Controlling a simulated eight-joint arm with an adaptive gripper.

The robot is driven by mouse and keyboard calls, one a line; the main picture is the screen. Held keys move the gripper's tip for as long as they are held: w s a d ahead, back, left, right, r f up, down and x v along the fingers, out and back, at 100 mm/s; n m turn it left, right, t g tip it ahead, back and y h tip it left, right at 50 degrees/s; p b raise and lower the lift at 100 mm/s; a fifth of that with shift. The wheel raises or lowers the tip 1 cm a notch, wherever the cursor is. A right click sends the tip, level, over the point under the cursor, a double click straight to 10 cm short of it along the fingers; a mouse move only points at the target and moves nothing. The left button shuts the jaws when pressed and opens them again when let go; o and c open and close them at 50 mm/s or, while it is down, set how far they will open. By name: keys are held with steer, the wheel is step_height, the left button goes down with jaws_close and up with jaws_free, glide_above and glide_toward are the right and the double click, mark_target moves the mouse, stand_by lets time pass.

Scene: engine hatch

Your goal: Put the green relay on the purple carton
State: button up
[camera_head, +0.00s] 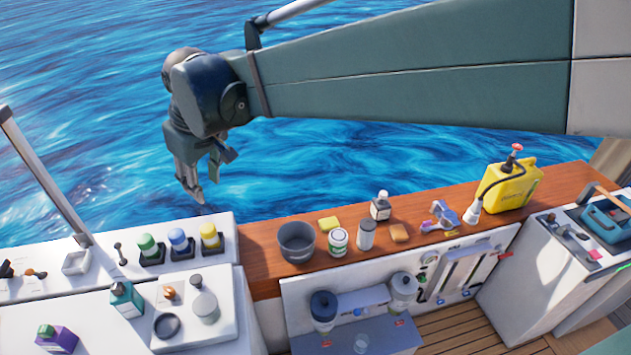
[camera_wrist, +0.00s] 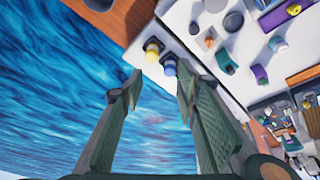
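The green relay (camera_head: 147,244) appears to be the green-topped piece in a black base on the white counter, left of a blue one and a yellow one. I cannot make it out in the wrist view, where my finger may cover it. The purple carton (camera_head: 66,343) stands at the near left in the head view, with a small green patch on its top. It also shows in the wrist view (camera_wrist: 261,76). My gripper (camera_head: 203,188) is open and empty, raised over the water side beyond the relays. Its spread fingers also show in the wrist view (camera_wrist: 161,82).
The blue (camera_head: 180,242) and yellow (camera_head: 210,236) pieces stand close beside the green one. A teal bottle (camera_head: 127,300) and a tray (camera_head: 222,325) with a flask lie nearer. A grey pot (camera_head: 297,243) and a yellow can (camera_head: 511,186) stand on the wooden ledge. A slanted post (camera_head: 42,175) rises at left.

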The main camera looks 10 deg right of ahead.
steer(key=s+d+m+t, duration=0.15)
steer(key=s+d, duration=0.25)
steer(key=d, duration=0.5)
steer(key=s+d+m, duration=0.2)
steer(key=s+d, duration=0.1)
steer(key=d, duration=0.6)
steer(key=s+d+f+m+t+h, duration=0.1)
steer(key=s+d+f+m, duration=0.4)
steer(key=s+d, duration=0.7)
steer(key=shift+d+f+t+h, duration=0.4)
steer(key=shift+d+f+t, duration=0.25)
steer(key=shift+d+f, duration=0.4)
steer(key=shift+s+d, duration=0.1)
step_height(320, 180, down, 10)
steer(key=b, duration=0.9)
steer(key=shift+r+b, duration=0.25)
steer(key=shift+b, duration=0.15)
